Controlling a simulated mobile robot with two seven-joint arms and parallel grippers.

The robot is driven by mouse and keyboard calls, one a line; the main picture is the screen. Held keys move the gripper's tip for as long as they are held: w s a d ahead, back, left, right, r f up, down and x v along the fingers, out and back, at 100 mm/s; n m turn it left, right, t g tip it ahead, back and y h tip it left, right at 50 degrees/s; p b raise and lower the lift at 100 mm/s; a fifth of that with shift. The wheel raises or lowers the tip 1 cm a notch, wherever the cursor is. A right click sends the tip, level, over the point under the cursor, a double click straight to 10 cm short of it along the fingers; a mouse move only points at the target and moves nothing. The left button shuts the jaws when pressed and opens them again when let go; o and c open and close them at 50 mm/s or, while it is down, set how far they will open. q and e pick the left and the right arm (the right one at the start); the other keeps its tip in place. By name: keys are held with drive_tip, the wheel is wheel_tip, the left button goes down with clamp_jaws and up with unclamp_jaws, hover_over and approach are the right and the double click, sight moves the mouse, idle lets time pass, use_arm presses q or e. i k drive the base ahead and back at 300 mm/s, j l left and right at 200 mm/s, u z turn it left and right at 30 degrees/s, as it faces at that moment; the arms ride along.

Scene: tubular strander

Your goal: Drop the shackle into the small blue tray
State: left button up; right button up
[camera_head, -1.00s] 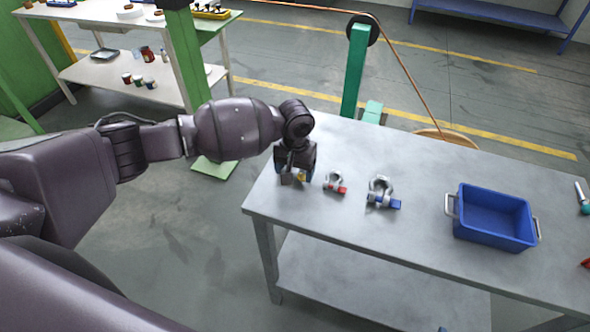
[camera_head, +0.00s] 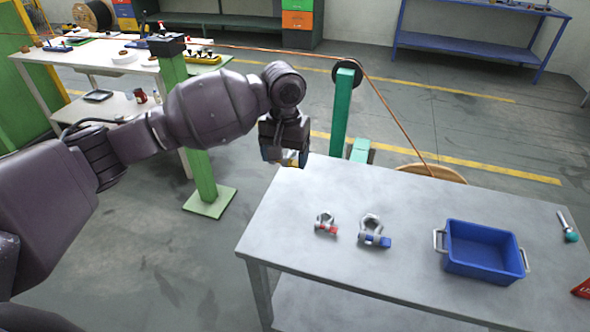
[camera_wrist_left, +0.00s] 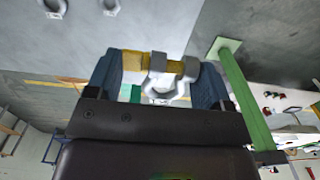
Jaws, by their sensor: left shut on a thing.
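My left gripper (camera_head: 285,157) is above the far left corner of the grey table. In the left wrist view, its blue-padded fingers are shut on a grey shackle with a yellow pin (camera_wrist_left: 161,84), the pin lying across between them. In the head view the held shackle is mostly hidden by the gripper. The small blue tray (camera_head: 481,268) stands upright on the right part of the table, and its visible inside looks empty. The held shackle is well to the left of it. My right gripper is out of view.
A shackle with a red pin (camera_head: 326,224) and a larger one with a blue pin (camera_head: 374,231) rest on the table (camera_head: 345,265) between gripper and tray. A green post (camera_head: 341,115) stands behind the table. A teal-ended tool (camera_head: 569,229) lies right of the tray.

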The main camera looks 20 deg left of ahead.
sight(470, 253)
drive_tip(key=l+z, duration=0.3)
drive_tip(key=l, duration=0.35)
drive_tip(key=i+l+z, duration=0.1)
drive_tip(key=l+z, duration=0.2)
drive_tip(key=l, duration=0.35)
